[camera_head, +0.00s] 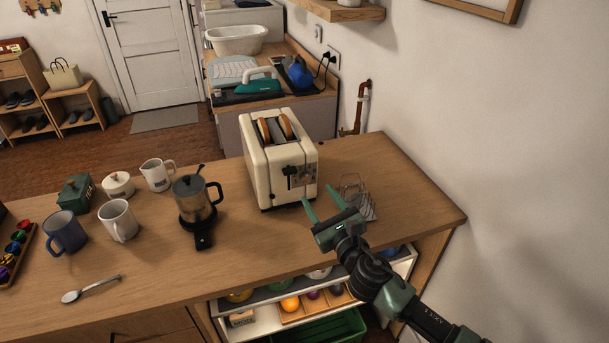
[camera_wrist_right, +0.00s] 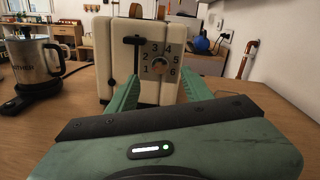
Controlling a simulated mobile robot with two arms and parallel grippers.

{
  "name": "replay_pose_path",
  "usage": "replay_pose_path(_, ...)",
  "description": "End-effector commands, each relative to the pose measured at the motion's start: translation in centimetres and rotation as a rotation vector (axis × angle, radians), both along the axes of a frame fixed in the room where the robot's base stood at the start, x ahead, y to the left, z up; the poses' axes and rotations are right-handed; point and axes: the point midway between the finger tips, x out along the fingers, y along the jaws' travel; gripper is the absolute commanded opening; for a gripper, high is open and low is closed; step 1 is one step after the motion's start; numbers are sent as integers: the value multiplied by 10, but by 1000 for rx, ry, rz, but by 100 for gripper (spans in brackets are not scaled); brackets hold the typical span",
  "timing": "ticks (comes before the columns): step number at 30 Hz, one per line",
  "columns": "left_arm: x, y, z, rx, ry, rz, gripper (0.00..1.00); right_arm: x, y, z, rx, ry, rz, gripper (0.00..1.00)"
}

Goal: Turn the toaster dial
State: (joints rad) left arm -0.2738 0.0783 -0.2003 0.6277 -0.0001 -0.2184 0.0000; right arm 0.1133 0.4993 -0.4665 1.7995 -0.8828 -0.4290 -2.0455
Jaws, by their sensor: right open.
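The cream toaster (camera_head: 268,163) stands upright on the wooden counter with two slices of bread in its slots. Its front faces my right gripper; the dial (camera_wrist_right: 158,66), ringed by the numbers 1 to 6, shows in the right wrist view. A black lever (camera_wrist_right: 135,43) is to the left of the dial. My right gripper (camera_head: 327,203) is open and empty in front of the toaster, fingers pointing at its front. In the right wrist view the fingers lie either side of the dial, lower in the picture; I cannot tell the exact gap. My left gripper is out of view.
A steel pot with a black handle (camera_head: 192,197) stands on a black base left of the toaster. A wire rack (camera_head: 358,197) is close right of my right gripper. Mugs (camera_head: 118,220) and a spoon (camera_head: 90,288) lie farther left.

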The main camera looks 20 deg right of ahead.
Motion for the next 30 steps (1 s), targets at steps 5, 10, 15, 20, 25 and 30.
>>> replay_pose_path(5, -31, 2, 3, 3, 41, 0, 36, 28, 3, 2, 4, 0, -2, 50)
replay_pose_path(10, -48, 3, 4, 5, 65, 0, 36, 54, 5, 0, 5, 1, -2, 50)
replay_pose_path(15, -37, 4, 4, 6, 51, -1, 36, 68, 6, 0, 4, 1, -2, 50)
replay_pose_path(20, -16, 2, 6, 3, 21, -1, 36, 71, 7, 0, 4, 1, 0, 50)
replay_pose_path(25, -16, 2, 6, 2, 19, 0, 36, 71, 7, 0, 4, 1, 0, 42)
replay_pose_path(30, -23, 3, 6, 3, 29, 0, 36, 70, 7, -1, 4, 2, -1, 0)
